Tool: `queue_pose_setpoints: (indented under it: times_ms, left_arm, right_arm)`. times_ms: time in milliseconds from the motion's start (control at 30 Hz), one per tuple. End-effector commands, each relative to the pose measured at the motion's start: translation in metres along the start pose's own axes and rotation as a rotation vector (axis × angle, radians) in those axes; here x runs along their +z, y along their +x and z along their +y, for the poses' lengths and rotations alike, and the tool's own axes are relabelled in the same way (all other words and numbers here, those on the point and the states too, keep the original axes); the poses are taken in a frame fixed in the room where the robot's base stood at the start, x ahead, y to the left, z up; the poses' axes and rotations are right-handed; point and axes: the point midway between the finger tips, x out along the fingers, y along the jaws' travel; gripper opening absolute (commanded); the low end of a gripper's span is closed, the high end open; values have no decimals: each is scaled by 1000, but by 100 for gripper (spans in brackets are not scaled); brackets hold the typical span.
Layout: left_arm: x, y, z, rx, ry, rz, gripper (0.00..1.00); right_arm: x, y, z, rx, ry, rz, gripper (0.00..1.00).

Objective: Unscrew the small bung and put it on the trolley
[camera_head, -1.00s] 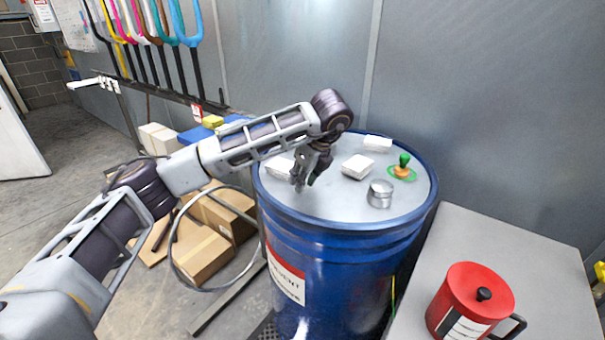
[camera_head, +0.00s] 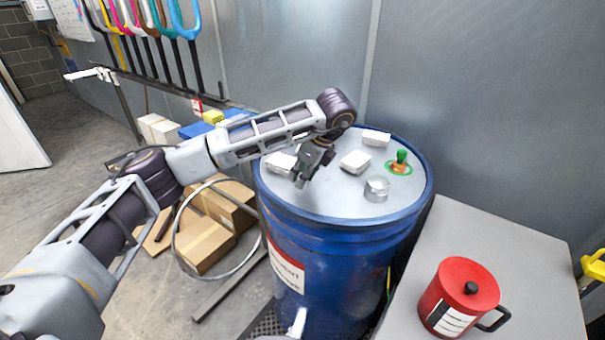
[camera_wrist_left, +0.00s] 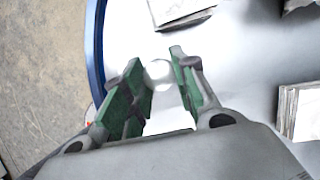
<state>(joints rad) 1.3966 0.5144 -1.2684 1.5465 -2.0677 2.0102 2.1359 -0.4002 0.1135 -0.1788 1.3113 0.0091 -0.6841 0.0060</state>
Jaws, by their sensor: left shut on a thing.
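The blue drum (camera_head: 322,262) stands in the middle with a pale grey lid (camera_head: 335,205). My left gripper (camera_head: 303,178) is low over the left part of the lid in the head view. In the left wrist view its green-padded fingers (camera_wrist_left: 157,76) stand a little apart, closed on a small pale round thing (camera_wrist_left: 159,70), which looks like the small bung. The bung is hidden by the gripper in the head view. I cannot tell whether it is still seated in the lid. A grey flat top (camera_head: 505,245), probably the trolley, stands right of the drum. My right gripper is out of view.
White packs (camera_head: 355,161) (camera_head: 376,138) (camera_head: 280,163), a metal cap (camera_head: 377,190) and a green-and-orange fitting (camera_head: 399,162) are on the lid. A red can (camera_head: 459,292) stands on the grey top, whose back part is bare. Cardboard boxes (camera_head: 208,238) lie left of the drum.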

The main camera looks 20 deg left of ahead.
Motion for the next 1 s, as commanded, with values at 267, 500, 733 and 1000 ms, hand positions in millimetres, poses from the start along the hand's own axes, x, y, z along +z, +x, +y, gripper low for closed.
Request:
queue_pose_setpoints:
  times_ms: [267, 500, 733, 1000]
  left_arm:
    - [-1, 0, 0, -2, 2, 2, 40]
    - [0, 0, 0, -8, 17, 1, 40]
    - [0, 2, 2, -57, 132, 0, 40]
    - [0, 2, 4, -125, 297, 1, 40]
  right_arm:
    - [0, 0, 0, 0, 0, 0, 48]
    - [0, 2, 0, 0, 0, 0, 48]
    - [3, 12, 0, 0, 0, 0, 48]
    - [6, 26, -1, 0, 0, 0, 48]
